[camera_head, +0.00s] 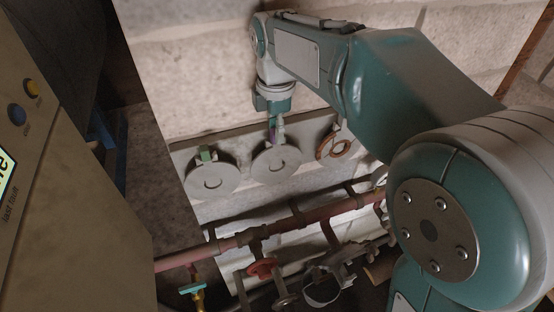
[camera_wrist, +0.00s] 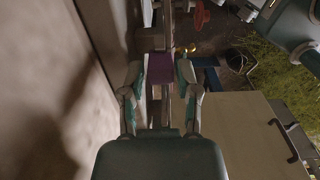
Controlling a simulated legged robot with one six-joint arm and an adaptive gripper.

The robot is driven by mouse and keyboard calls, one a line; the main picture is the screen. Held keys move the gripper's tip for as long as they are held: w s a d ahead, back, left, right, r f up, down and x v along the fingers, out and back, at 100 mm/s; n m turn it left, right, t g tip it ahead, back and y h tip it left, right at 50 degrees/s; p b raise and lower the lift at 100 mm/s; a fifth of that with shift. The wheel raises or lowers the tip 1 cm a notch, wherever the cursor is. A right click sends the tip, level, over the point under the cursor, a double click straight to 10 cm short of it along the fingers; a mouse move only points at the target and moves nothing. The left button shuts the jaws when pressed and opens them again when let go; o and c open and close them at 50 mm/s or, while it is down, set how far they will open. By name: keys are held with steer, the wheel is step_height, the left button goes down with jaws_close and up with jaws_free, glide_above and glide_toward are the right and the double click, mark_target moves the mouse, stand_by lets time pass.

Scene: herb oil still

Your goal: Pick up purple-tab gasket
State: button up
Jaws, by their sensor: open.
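The purple-tab gasket (camera_head: 276,164) is a round grey disc with a small curved mark, hanging in the middle of a row on the wall board. My gripper (camera_head: 276,127) is at the tab, above the disc, and hides part of the tab in the head view. In the wrist view my gripper (camera_wrist: 160,75) has its two fingers apart with a gap between them. I cannot tell whether a finger touches the tab.
A grey disc with a green tab (camera_head: 212,178) hangs to the left, and an orange-brown ring (camera_head: 340,147) to the right. Red pipes (camera_head: 290,222) with valves run below the board. A beige cabinet (camera_head: 62,170) stands at the left.

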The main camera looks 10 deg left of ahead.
steer(key=shift+a+f, duration=0.2)
steer(key=shift+f, duration=0.35)
jaws_close()
steer(key=shift+r, duration=0.15)
step_height(320, 180, up, 7)
steer(key=shift+s+d+f, duration=0.1)
steer(key=shift+s+d, duration=0.05)
steer(key=s+d, duration=0.4)
steer(key=s, duration=0.5)
steer(key=s+d, duration=0.4)
steer(key=s, duration=0.5)
steer(key=shift+w+d+r, duration=0.1)
steer(key=shift+d+r, duration=0.05)
steer(key=shift+r, duration=1)
steer(key=shift+d+r, duration=0.1)
steer(key=shift+r, duration=1)
